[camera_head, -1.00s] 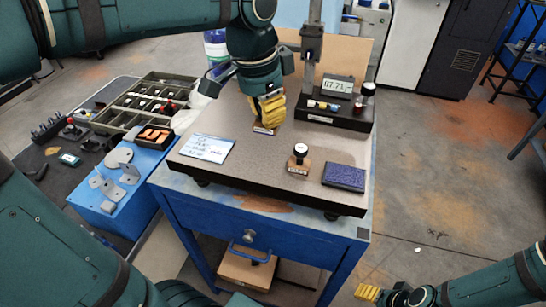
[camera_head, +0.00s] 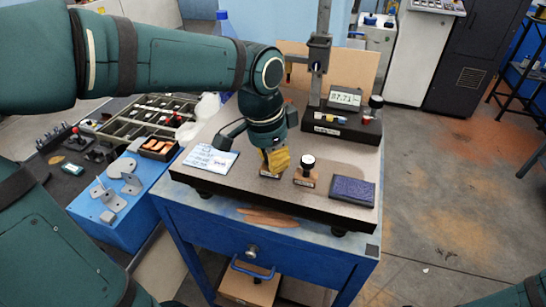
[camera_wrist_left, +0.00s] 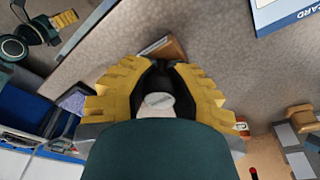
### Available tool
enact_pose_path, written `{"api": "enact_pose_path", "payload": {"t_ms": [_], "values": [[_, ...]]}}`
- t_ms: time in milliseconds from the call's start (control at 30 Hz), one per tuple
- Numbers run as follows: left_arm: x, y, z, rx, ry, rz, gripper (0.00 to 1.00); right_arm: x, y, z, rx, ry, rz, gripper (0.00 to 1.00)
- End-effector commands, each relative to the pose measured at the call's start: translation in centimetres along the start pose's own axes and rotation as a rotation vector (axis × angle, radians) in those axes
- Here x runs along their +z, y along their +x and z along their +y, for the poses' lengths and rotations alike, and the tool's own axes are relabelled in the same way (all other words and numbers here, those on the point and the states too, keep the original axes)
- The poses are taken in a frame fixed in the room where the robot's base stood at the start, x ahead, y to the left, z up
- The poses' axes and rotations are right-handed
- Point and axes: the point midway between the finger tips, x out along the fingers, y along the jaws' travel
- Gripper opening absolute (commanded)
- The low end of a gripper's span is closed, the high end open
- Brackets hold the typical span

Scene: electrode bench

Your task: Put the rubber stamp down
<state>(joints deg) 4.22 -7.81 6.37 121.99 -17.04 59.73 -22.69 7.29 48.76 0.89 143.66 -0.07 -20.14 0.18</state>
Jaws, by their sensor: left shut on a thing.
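My left gripper (camera_head: 273,158) is shut on a rubber stamp, low over the front part of the speckled plate. The stamp's wooden base (camera_head: 267,173) shows just under the yellow fingers. In the left wrist view its pale round top (camera_wrist_left: 157,104) sits between the fingers (camera_wrist_left: 160,85), and a brown wooden edge (camera_wrist_left: 165,48) shows past them. I cannot tell whether the base touches the plate.
A dark blue ink pad (camera_head: 353,190) lies at the plate's right front. A written card (camera_head: 210,160) lies at the left. A gauge stand with a display (camera_head: 345,97) stands behind. The bare plate (camera_head: 232,188) is free at the front left.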

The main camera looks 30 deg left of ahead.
Motion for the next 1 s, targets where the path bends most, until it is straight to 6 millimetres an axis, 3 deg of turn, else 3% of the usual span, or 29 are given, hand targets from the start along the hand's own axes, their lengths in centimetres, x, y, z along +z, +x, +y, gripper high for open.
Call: {"api": "enact_pose_path", "payload": {"t_ms": [67,100,167,567,1000], "values": [[0.1,0.3,0.0,0.000,0.000,0.000,0.00,0.0,0.2,0.1,0.000,0.000,0.001,0.67],[0.0,0.3,0.0,0.000,0.000,0.000,0.24,0.0,0.2,0.1,0.000,0.000,0.001,0.67],[0.0,0.3,0.0,0.000,0.000,0.000,0.42,0.0,0.2,0.1,0.000,0.000,0.001,0.67],[-0.1,-0.4,0.0,0.000,0.000,0.000,0.42,0.0,-0.2,-0.1,0.000,0.000,0.000,0.67],[-0.1,-8.7,0.0,-0.002,0.001,0.004,0.42,0.1,-2.3,-0.9,0.000,0.002,-0.008,0.67]]}}
